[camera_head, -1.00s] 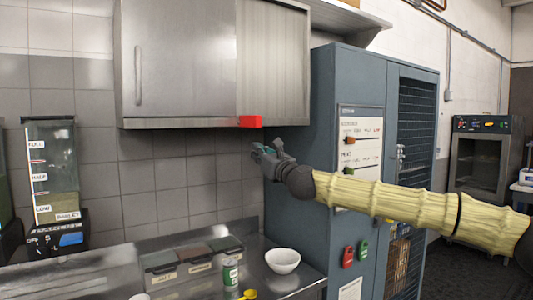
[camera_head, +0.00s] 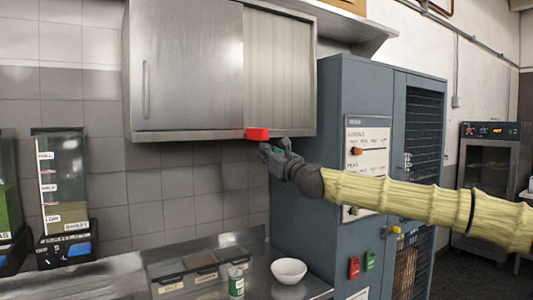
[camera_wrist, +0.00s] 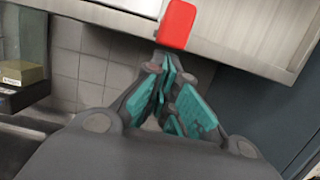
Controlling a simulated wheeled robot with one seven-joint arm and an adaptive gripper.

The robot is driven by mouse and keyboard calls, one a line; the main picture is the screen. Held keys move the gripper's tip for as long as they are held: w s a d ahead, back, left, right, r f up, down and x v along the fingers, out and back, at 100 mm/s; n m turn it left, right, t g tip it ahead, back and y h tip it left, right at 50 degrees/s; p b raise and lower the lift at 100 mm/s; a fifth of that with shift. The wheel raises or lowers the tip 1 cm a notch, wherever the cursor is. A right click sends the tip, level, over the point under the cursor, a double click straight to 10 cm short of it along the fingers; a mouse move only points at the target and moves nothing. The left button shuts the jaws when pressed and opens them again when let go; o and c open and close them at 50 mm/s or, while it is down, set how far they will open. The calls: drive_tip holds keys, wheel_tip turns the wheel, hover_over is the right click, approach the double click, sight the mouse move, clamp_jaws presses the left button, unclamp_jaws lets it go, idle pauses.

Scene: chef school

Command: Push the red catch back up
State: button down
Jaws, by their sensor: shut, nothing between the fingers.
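The red catch (camera_head: 257,134) is a small red block at the lower edge of the wall cabinet (camera_head: 190,80), where the left door meets the lighter right panel. My gripper (camera_head: 266,151) is shut and empty, just below the catch in the head view. In the wrist view the catch (camera_wrist: 177,24) shows at the top centre, beyond the teal-padded fingertips (camera_wrist: 165,75). A small gap seems to lie between the fingertips and the catch; whether they touch is hard to tell.
A blue-grey locker (camera_head: 300,190) stands close on the right. A dispenser (camera_head: 62,190) stands at left.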

drive_tip(key=shift+s+r+p, duration=0.2)
drive_tip(key=shift+r+p, duration=0.2)
drive_tip(key=shift+w, duration=0.1)
